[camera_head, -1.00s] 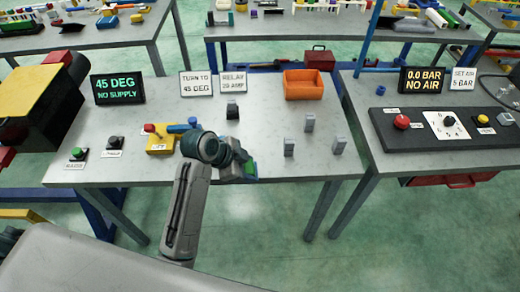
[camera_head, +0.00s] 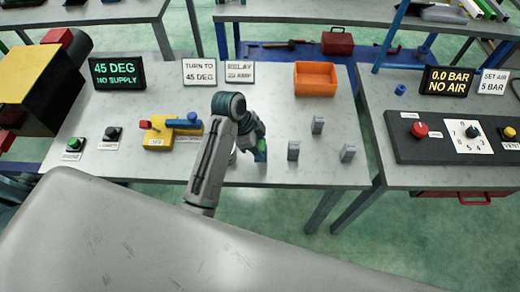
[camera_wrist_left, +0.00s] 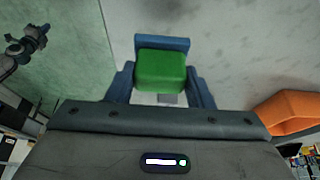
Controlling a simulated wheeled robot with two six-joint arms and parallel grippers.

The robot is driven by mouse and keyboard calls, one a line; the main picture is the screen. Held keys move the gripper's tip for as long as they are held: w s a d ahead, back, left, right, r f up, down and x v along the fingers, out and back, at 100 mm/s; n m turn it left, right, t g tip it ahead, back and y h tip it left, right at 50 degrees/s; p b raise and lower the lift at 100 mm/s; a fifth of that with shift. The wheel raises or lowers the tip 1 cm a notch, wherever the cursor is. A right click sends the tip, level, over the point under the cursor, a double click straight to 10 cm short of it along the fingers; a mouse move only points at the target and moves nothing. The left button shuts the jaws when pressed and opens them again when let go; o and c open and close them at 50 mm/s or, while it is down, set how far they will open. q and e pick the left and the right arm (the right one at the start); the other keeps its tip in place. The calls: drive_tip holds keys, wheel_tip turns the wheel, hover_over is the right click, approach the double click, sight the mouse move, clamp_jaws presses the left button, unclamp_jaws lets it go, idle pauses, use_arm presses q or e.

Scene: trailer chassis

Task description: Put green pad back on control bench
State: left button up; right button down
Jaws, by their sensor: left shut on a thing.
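The green pad (camera_wrist_left: 161,70) is between the blue fingers of my left gripper (camera_wrist_left: 162,88) in the left wrist view, and the gripper is shut on it. In the head view the pad (camera_head: 261,149) is a small green patch under my left gripper (camera_head: 257,148), near the front edge of the middle bench (camera_head: 330,172). A blue bar (camera_wrist_left: 162,43) lies across the far side of the pad. I cannot tell whether the pad touches the bench. A dark arm, seemingly my right one, shows small at the upper left of the wrist view; its jaws are unclear.
Small grey blocks (camera_head: 293,150) stand right of the gripper. An orange bin (camera_head: 315,79) is behind them. A yellow fixture with a blue handle (camera_head: 182,123) and push buttons are on the left. Signs and a display line the back. Another bench (camera_head: 440,177) stands right, across a gap.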

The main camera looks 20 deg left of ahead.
use_arm(q)
drive_tip(key=shift+f, duration=0.4)
drive_tip(key=f, duration=0.1)
drive_tip(key=f+p, duration=0.1)
drive_tip(key=shift+w+f, duration=0.25)
drive_tip(key=shift+f, duration=0.6)
drive_tip(key=o, duration=0.7)
drive_tip(key=shift+c, duration=0.2)
drive_tip(key=shift+o, duration=1.1)
use_arm(e)
drive_tip(key=shift+w+d+r, duration=0.3)
drive_tip(key=shift+d+r, duration=0.2)
drive_tip(key=shift+r, duration=0.25)
